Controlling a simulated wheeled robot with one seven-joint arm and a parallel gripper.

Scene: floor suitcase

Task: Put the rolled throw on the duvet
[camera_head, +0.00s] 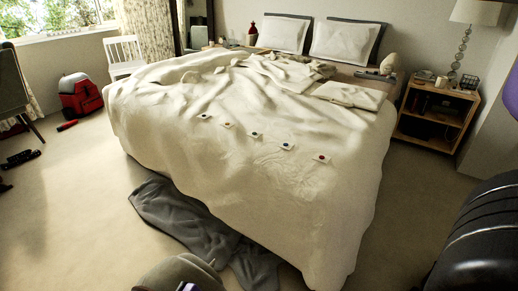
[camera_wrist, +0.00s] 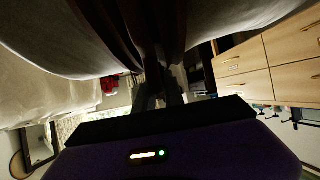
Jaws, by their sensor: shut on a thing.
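The rolled throw (camera_head: 178,274) is a beige-grey rounded bundle at the bottom edge of the head view, in front of the bed's foot. My gripper (camera_wrist: 160,78) is shut on it; in the wrist view the throw (camera_wrist: 235,22) fills the top, close to the dark fingers. Only small bits of the gripper show at the bottom of the head view. The cream duvet (camera_head: 225,165) covers the bed, wrinkled, and hangs down its sides. The throw appears apart from the duvet. The throw's lower part is cut off by the frame.
Several small cards with coloured dots (camera_head: 287,146) lie across the duvet, and a folded cloth (camera_head: 348,96) lies near the pillows. A dark grey cloth (camera_head: 185,215) lies on the floor at the bed's foot. A black ribbed case (camera_head: 482,240) stands at lower right.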

